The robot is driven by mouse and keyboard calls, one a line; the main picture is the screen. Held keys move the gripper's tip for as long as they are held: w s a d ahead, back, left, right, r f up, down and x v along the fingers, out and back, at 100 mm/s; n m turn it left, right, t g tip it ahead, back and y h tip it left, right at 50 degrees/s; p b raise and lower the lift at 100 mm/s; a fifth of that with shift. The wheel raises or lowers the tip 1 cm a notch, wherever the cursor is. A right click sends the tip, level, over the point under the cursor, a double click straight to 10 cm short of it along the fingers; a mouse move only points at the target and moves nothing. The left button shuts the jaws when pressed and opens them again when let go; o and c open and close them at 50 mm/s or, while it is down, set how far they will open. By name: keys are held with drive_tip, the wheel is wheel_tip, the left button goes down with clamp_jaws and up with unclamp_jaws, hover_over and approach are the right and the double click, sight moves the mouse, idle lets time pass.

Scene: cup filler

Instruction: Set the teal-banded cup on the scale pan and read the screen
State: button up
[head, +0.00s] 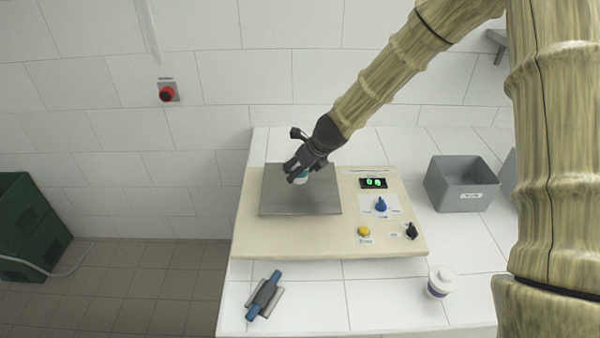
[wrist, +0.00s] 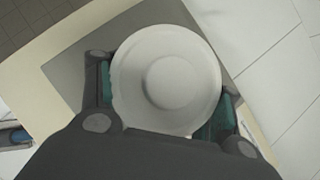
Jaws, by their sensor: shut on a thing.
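My gripper (head: 296,172) is shut on the teal-banded cup (head: 301,179), over the grey scale pan (head: 320,202). The small screen (head: 373,183) on the cream scale body shows green digits, which look like 0 and another digit too small to read surely.
The panel has a blue knob (head: 381,204), a yellow button (head: 364,231) and a black knob (head: 411,231). A purple-banded cup (head: 441,281) stands at front right. A grey bin (head: 461,184) stands right. A blue-and-grey tool (head: 264,296) lies at front left.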

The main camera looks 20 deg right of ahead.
drive_tip(key=shift+d+f+p, duration=0.2)
drive_tip(key=shift+f+p, duration=0.1)
drive_tip(key=shift+f, duration=0.75)
drive_tip(key=shift+a+f, duration=0.15)
drive_tip(key=shift+f, duration=0.05)
drive_tip(key=shift+f, duration=0.15)
drive_tip(key=o, duration=1.2)
drive_tip(key=shift+b+v, duration=0.65)
drive_tip(key=shift+v, duration=5.5)
